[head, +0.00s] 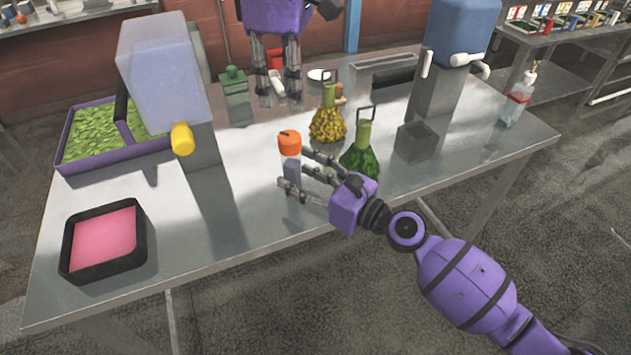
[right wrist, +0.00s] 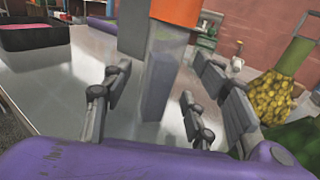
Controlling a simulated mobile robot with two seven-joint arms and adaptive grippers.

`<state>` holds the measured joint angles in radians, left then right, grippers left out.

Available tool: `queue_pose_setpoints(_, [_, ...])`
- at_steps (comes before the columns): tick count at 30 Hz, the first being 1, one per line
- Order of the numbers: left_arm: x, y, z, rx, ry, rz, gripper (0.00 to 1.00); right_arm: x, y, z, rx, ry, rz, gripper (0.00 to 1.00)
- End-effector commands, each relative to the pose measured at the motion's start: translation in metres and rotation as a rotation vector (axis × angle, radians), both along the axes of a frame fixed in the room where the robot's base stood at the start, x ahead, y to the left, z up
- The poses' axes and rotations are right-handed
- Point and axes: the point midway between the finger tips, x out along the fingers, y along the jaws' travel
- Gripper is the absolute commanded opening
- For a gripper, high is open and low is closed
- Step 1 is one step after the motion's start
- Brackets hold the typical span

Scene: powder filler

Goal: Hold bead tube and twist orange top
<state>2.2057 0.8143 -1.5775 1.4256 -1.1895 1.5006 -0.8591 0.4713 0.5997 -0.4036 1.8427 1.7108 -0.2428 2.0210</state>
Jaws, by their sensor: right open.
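The bead tube (head: 291,168) stands upright on the metal table, clear with a grey-blue lower part. Its orange top (head: 289,142) is on it. My right gripper (head: 298,170) is open, with its fingers reaching in from the right around the tube's body. In the right wrist view the tube (right wrist: 160,82) stands between the spread fingers, with gaps visible on both sides, and the orange top (right wrist: 178,9) is cut off by the upper edge.
Two flasks, yellow (head: 327,125) and green (head: 361,160), stand close right of the tube. A dispenser with a yellow knob (head: 182,139) stands left, a blue-topped dispenser (head: 460,30) back right. A pink-filled black tray (head: 104,240) lies front left. The table's front middle is clear.

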Motion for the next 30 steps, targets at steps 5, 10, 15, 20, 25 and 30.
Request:
queue_pose_setpoints(5, [0.000,0.000,0.000,0.000,0.000,0.000,0.31,0.013,0.015,0.000,-0.001,-0.001,0.000,0.54])
queue_pose_setpoints(10, [0.000,0.000,0.000,0.000,0.000,0.000,0.31,0.017,0.019,0.000,-0.001,-0.001,-0.001,0.54])
queue_pose_setpoints(15, [0.000,0.000,0.000,0.000,0.000,0.000,0.31,0.017,0.019,0.000,-0.001,-0.001,-0.001,0.54])
queue_pose_setpoints(20, [0.000,0.000,0.000,0.000,0.000,0.000,0.31,0.017,0.019,0.000,-0.001,-0.001,-0.001,0.37])
queue_pose_setpoints(25, [0.000,0.000,0.000,0.000,0.000,0.000,0.31,0.016,0.019,0.000,-0.001,-0.001,-0.001,0.14])
queue_pose_setpoints(30, [0.000,0.000,0.001,0.000,-0.001,0.000,0.38,0.016,0.019,0.000,-0.001,-0.001,-0.001,0.00])
